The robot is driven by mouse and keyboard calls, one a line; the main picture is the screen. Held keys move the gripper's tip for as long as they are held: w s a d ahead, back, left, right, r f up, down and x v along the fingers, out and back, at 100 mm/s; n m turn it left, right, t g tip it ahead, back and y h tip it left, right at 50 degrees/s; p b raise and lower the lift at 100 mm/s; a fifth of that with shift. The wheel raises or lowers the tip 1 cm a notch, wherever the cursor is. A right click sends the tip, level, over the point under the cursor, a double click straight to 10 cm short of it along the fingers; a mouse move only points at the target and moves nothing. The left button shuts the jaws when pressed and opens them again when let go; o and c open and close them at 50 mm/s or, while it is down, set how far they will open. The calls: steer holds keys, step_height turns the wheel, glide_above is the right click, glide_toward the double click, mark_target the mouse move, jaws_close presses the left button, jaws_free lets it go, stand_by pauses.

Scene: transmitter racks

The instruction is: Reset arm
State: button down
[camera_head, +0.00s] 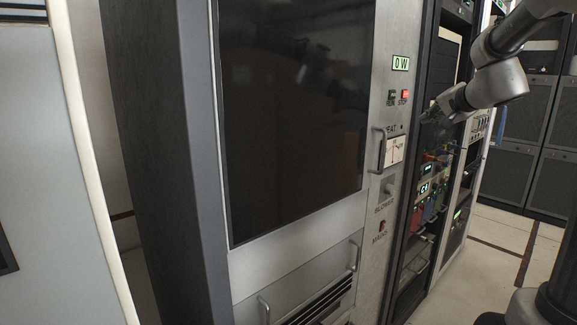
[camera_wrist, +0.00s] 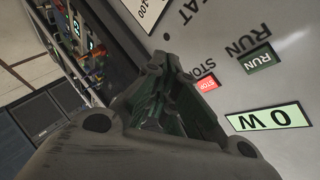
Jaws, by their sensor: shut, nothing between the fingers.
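My gripper (camera_wrist: 178,88) is shut and empty in the wrist view, in front of the grey control panel. In that view its fingers are beside the red STOP button (camera_wrist: 208,84), with the green RUN button (camera_wrist: 260,59) and the lit "0 W" display (camera_wrist: 268,117) to the right. Whether it touches the panel cannot be told. In the head view my arm comes in from the upper right, and my gripper (camera_head: 428,116) is right of the panel's STOP button (camera_head: 405,95) and RUN button (camera_head: 391,97). Its fingertips are small and dark there.
A tall transmitter cabinet with a dark glass door (camera_head: 292,110) fills the middle. Its panel carries a handle (camera_head: 381,150), a meter (camera_head: 395,149), a BLOWER switch (camera_head: 387,189) and a MAINS switch (camera_head: 382,226). An open equipment rack (camera_head: 430,190) stands right of it. Floor (camera_head: 505,232) shows clear at right.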

steer(key=s+a+f+n+g+y, duration=0.1)
steer(key=s+a+f+n+g, duration=0.3)
steer(key=s, duration=0.5)
steer(key=s+a+f+n+g+y, duration=0.1)
steer(key=s+a+f+g, duration=0.2)
steer(key=s+f, duration=0.5)
steer(key=s+a+f+n+g+h, duration=0.1)
steer(key=s+n, duration=0.2)
steer(key=s, duration=0.6)
steer(key=s+f+n+g+h, duration=0.1)
steer(key=s+n+h, duration=0.1)
steer(key=s, duration=0.8)
steer(key=shift+s+a+n, duration=0.2)
steer(key=shift+a+n, duration=0.2)
steer(key=shift+n, duration=0.1)
